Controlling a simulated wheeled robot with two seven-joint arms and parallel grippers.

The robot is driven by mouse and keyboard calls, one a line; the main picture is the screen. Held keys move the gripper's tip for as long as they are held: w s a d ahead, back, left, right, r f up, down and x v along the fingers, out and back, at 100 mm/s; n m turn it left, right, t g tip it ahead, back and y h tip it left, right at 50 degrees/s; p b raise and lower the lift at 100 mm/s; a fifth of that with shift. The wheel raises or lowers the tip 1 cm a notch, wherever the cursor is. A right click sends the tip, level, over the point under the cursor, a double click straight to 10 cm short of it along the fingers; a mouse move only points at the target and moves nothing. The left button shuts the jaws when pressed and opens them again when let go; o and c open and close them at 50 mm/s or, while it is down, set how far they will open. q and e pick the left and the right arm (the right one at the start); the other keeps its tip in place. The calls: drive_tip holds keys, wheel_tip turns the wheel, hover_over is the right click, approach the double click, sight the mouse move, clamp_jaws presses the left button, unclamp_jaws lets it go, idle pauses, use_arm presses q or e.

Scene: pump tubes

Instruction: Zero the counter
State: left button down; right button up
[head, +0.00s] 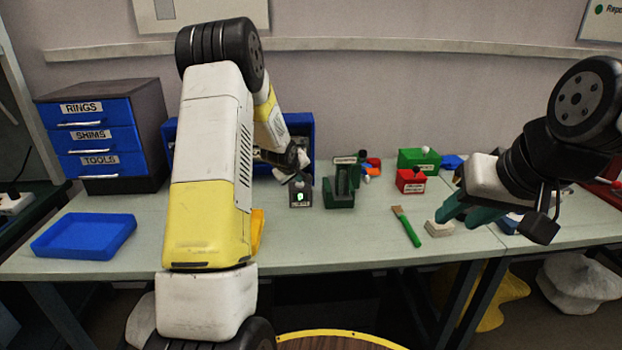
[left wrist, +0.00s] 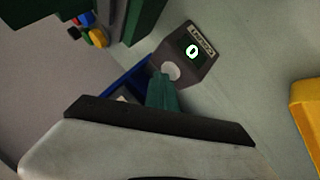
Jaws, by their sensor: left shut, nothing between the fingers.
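The counter (head: 300,194) is a small dark grey box on the table, with a lit green display. In the left wrist view the counter (left wrist: 200,50) shows a 0 on its display, a label above it and a round pale button (left wrist: 171,70). My left gripper (left wrist: 161,88) is shut and empty, with its teal fingertips just by the button; I cannot tell if they touch it. In the head view, my left arm comes down behind the counter and its fingers are mostly hidden. My right gripper (head: 467,209) is open, near a pale block (head: 439,229).
A dark green fixture (head: 340,190) stands right of the counter. A green-handled brush (head: 407,226), a red box (head: 410,182) and a green box (head: 419,159) lie further right. A blue tray (head: 85,236) and a drawer cabinet (head: 103,134) are at left. The front middle table is clear.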

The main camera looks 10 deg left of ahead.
sight(299, 185)
use_arm(q)
drive_tip(key=shift+r, duration=1)
drive_tip(key=shift+r, duration=2.5)
drive_tip(key=s+d+r+m+g, duration=0.1)
drive_tip(key=s+d+r+m, duration=0.25)
drive_tip(key=s+r, duration=1.15)
drive_tip(key=s+d+m+g+h, duration=0.1)
drive_tip(key=s+d+m, duration=0.1)
drive_tip(key=s, duration=1.2)
drive_tip(key=s+d+f+m+g, duration=0.1)
drive_tip(key=s+d+m, duration=0.1)
drive_tip(key=s, duration=1.2)
drive_tip(key=shift+d+f+m+h, duration=0.15)
drive_tip(key=shift+d+m+h, duration=0.2)
drive_tip(key=shift+m, duration=0.5)
